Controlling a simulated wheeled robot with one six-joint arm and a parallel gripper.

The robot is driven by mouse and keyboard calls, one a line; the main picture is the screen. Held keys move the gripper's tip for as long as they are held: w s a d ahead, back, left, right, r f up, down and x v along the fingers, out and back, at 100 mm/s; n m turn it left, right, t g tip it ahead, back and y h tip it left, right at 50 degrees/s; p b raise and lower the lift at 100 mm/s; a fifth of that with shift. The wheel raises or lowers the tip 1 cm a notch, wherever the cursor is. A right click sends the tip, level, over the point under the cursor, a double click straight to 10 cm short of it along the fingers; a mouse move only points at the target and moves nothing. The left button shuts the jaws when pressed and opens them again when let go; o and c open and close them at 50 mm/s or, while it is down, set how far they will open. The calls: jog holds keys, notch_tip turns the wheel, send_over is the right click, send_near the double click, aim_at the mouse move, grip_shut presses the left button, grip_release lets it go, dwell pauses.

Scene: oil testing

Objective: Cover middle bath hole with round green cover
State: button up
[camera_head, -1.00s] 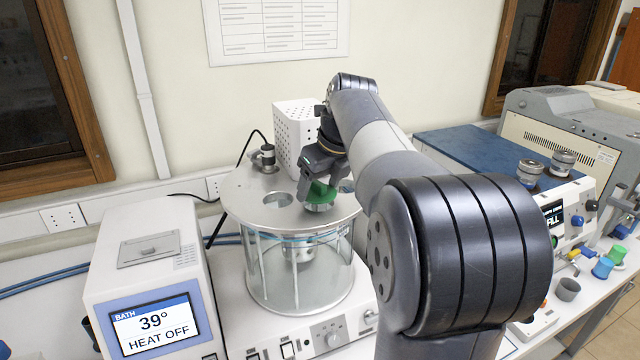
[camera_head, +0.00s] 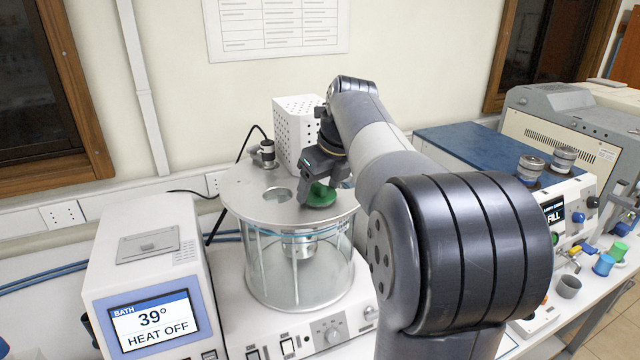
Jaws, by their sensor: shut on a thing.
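The round green cover (camera_head: 321,196) is at the tips of my gripper (camera_head: 320,184), which is shut on it. The cover is at the front middle of the round metal lid of the glass bath (camera_head: 262,207). It looks level and very close to or touching the lid; I cannot tell whether it sits in the hole. The middle hole is hidden under the cover and gripper. An open hole (camera_head: 278,195) shows to the left of the cover. My arm hides the right part of the lid.
A small metal fitting (camera_head: 267,153) stands at the lid's back left. A white perforated box (camera_head: 297,130) is behind the bath. The bath control unit (camera_head: 150,270) with its screen is at left. A blue-topped instrument (camera_head: 470,150) with jars stands at right.

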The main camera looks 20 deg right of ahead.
jog(key=shift+f, duration=0.15)
jog(key=o, duration=0.7)
jog(key=shift+p+v, duration=0.5)
jog(key=shift+v, duration=1.05)
jog(key=v, duration=0.8)
jog(key=shift+f, duration=0.1)
jog(key=x, duration=0.8)
jog(key=shift+w+f, duration=0.1)
jog(key=shift+f, duration=0.15)
